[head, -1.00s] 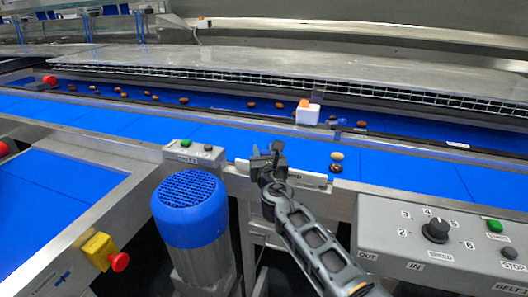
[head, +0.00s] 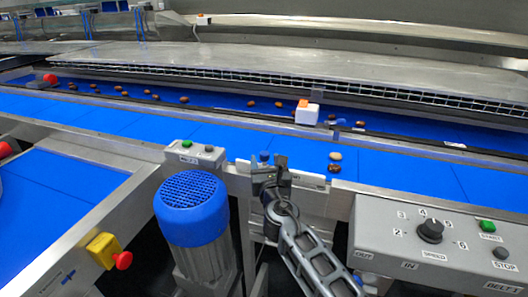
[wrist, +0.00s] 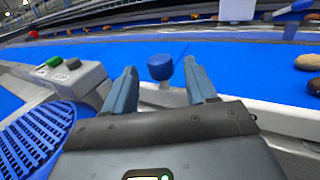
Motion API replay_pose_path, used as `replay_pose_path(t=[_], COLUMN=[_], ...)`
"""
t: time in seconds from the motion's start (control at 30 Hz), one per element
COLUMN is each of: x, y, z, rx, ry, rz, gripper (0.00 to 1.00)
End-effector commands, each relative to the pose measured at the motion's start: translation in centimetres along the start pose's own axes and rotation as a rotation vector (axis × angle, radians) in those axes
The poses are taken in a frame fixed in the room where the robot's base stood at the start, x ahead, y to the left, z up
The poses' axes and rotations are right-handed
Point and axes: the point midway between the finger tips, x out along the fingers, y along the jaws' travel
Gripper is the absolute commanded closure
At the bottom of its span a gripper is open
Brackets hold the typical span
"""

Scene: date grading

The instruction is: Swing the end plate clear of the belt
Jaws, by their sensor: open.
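A pale plate with a small label (head: 309,183), apparently the end plate, lies along the near edge of the blue belt (head: 230,152). Its full outline is partly hidden behind my gripper. A blue knob (head: 264,156) stands at this edge, just beyond my gripper. My gripper (head: 269,172) is open and empty. In the wrist view the blue knob (wrist: 160,66) shows between and slightly beyond the two fingertips, with a gap on both sides. No contact is visible.
A blue-capped motor (head: 190,205) and a small button box (head: 196,154) stand left of my gripper. A control panel with a speed dial (head: 430,231) is at right.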

Motion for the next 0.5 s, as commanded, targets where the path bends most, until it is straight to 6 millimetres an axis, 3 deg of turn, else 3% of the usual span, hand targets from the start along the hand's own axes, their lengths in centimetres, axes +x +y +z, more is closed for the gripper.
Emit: replay_pose_path(t=[0.2, 0.5], x=[-2.5, -3.2], y=[0.0, 0.0], z=[0.1, 0.0], rx=[0.001, -0.001], ry=[0.001, 0.0], rz=[0.0, 0.0], gripper=[0.43, 0.43])
